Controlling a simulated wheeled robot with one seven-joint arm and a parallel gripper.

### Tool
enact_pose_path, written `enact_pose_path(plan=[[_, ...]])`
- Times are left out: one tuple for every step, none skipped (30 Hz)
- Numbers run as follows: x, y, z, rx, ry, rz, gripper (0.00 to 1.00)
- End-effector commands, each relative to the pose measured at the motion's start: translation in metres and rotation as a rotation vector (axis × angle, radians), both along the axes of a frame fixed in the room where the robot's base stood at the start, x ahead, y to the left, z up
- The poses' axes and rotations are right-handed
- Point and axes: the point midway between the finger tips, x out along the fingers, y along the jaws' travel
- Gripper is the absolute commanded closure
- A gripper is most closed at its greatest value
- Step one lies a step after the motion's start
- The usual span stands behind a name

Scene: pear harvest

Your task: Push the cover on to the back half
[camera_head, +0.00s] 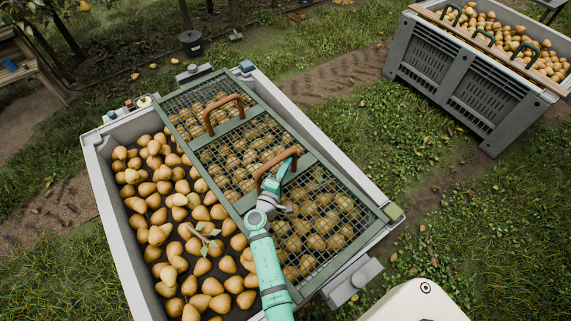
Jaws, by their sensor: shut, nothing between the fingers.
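The cover (246,132) is a green frame with wire mesh and two brown arched handles. It lies over the right-hand side of a large pale grey bin (110,225) full of pears. The left-hand side of the bin is open, with its pears (160,190) bare. The far handle (222,108) is clear of my arm. My gripper (288,160) is shut and empty, close beside the nearer handle (262,171). I cannot tell whether it touches the handle. My arm hides part of the mesh and the cover's left edge.
A leafy twig (207,238) lies on the bare pears. Small items stand on the bin's far rim, and a grey block (352,280) juts from its right side. A second grey bin (470,75) of pears stands at the upper right. Grass lies between the bins.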

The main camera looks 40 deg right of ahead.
Motion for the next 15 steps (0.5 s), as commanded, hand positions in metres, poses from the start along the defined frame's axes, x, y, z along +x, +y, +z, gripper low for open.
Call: enact_pose_path(plan=[[-0.0019, -0.0067, 0.0002, 0.0, 0.0, -0.003, 1.0], [-0.0029, -0.01, 0.0003, -0.001, -0.001, -0.004, 1.0], [-0.0034, -0.0128, 0.0003, 0.0, 0.0, -0.003, 1.0], [-0.0037, -0.0137, 0.0003, 0.0, 0.0, -0.003, 1.0], [-0.0038, -0.0137, 0.0002, 0.0, 0.0, -0.003, 1.0], [-0.0039, -0.0136, 0.0002, 0.0, 0.0, -0.004, 1.0], [-0.0039, -0.0136, 0.0002, 0.0, 0.0, -0.004, 1.0], [-0.0039, -0.0136, 0.0002, 0.0, 0.0, -0.004, 1.0], [-0.0038, -0.0134, 0.0002, 0.0, 0.0, -0.004, 1.0], [-0.0038, -0.0134, 0.0002, 0.0, 0.0, -0.004, 1.0], [-0.0038, -0.0133, 0.0002, 0.0, 0.0, -0.004, 1.0], [-0.0037, -0.0129, 0.0002, 0.0, 0.0, -0.003, 1.0], [-0.0035, -0.0121, 0.0001, 0.0, 0.0, -0.003, 1.0], [-0.0032, -0.0109, 0.0001, 0.0, 0.0, -0.003, 1.0], [-0.0027, -0.0083, 0.0001, 0.0, 0.0, -0.002, 1.0]])
